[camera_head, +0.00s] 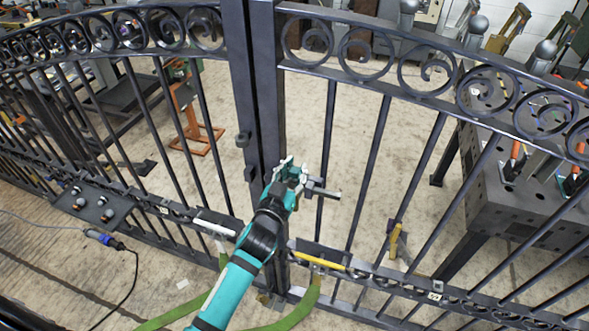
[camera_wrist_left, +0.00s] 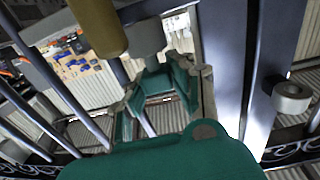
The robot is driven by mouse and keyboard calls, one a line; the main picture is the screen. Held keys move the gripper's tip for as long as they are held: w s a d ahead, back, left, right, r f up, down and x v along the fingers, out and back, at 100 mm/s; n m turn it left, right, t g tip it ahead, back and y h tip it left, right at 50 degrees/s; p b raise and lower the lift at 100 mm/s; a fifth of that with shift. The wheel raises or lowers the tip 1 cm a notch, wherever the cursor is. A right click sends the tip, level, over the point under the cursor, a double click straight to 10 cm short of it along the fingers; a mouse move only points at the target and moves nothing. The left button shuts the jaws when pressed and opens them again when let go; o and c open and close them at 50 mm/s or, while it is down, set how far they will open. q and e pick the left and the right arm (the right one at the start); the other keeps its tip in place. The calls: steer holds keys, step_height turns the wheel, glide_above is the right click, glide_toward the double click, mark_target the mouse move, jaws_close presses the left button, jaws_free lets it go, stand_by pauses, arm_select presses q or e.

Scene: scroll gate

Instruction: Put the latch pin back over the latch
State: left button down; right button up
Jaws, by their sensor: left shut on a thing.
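My left gripper (camera_head: 290,175) is at the meeting posts of the gate, in front of the right-hand post (camera_head: 268,80). It is shut on what looks like the latch pin, a small grey piece (camera_head: 322,190) sticking out to the right of the fingers. In the left wrist view the fingers (camera_wrist_left: 162,95) close near a grey block (camera_wrist_left: 145,36), with a brass-coloured cylinder (camera_wrist_left: 97,25) beside it. Small dark knobs (camera_head: 243,139) show on the left-hand post; I cannot tell which part is the latch. My right gripper is not in view.
Scrollwork gate leaves (camera_head: 425,60) stretch to both sides. Yellow pieces (camera_head: 320,262) and a white piece (camera_head: 214,229) lie along the lower rail. A grey perforated table (camera_head: 510,190) stands behind the right leaf. A round grey knob (camera_wrist_left: 292,97) sticks out near the post.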

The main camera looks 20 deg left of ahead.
arm_select(q)
steer(key=shift+f, duration=0.35)
steer(key=c, duration=1.1)
jaws_free()
steer(key=shift+o, duration=0.2)
steer(key=s, duration=1.2)
steer(key=shift+a, duration=0.35)
steer(key=s+f+g, duration=0.3)
steer(key=s+f, duration=0.1)
steer(key=f, duration=0.8)
steer(key=s+f+m+g, duration=0.1)
steer(key=s+f+g, duration=0.25)
steer(key=f, duration=0.95)
steer(key=s+f+g, duration=0.3)
steer(key=s+f, duration=0.1)
steer(key=f, duration=0.8)
steer(key=s+a+f+g, duration=0.2)
steer(key=s+f, duration=0.3)
steer(key=s, duration=0.4)
steer(key=s+a+f+g, duration=0.1)
steer(key=s+f+g, duration=0.2)
steer(key=s+f, duration=0.3)
steer(key=s+a+f+g+y, duration=0.1)
steer(key=s+f, duration=0.4)
steer(key=s, duration=0.7)
steer(key=shift+s+a+f+m+g+b, duration=0.3)
steer(key=shift+a+m+g+b, duration=0.1)
steer(key=shift+a+g, duration=0.4)
